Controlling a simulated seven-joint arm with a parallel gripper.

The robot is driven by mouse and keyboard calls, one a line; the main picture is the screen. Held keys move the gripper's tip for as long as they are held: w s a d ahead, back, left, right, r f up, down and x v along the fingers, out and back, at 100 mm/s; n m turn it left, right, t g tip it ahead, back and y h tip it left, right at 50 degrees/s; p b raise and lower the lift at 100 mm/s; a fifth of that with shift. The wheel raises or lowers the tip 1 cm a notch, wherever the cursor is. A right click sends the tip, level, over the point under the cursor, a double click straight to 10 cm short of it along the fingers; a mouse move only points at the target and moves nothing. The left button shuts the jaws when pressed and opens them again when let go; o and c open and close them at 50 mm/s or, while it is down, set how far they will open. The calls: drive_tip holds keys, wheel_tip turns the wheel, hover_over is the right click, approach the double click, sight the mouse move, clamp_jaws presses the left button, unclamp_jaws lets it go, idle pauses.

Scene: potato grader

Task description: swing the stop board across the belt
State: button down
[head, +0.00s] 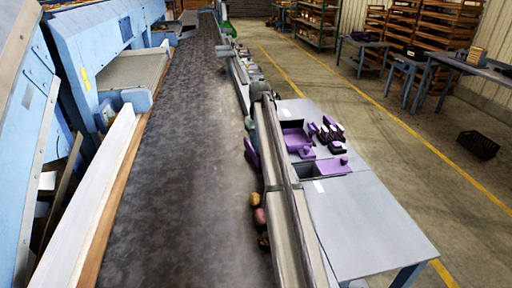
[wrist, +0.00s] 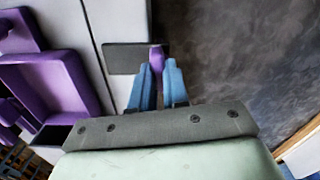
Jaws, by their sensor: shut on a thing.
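In the wrist view my gripper (wrist: 158,80) has two blue fingers shut on a narrow purple piece (wrist: 157,55), which stands at the edge of the dark belt (wrist: 240,50). A flat dark grey plate (wrist: 125,58) lies just left of the purple piece, on the light side rail. I cannot tell whether plate and purple piece are joined, or which is the stop board. In the head view a purple piece (head: 251,153) shows at the right edge of the long belt (head: 190,170). I cannot pick out my gripper there. No board lies across the visible belt.
A grey table (head: 365,215) right of the belt holds a purple tray (head: 296,136) and several purple parts. Several potatoes (head: 259,216) lie along the belt's right edge. Blue machinery (head: 95,60) and a white board (head: 90,200) line the left side. The belt surface is clear.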

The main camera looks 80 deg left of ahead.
drive_tip(key=n, duration=0.7)
drive_tip(key=shift+n, duration=0.4)
drive_tip(key=c, duration=1.4)
unclamp_jaws()
drive_tip(key=shift+o, duration=0.2)
drive_tip(key=shift+r, duration=0.1)
drive_tip(key=shift+r, duration=2.45)
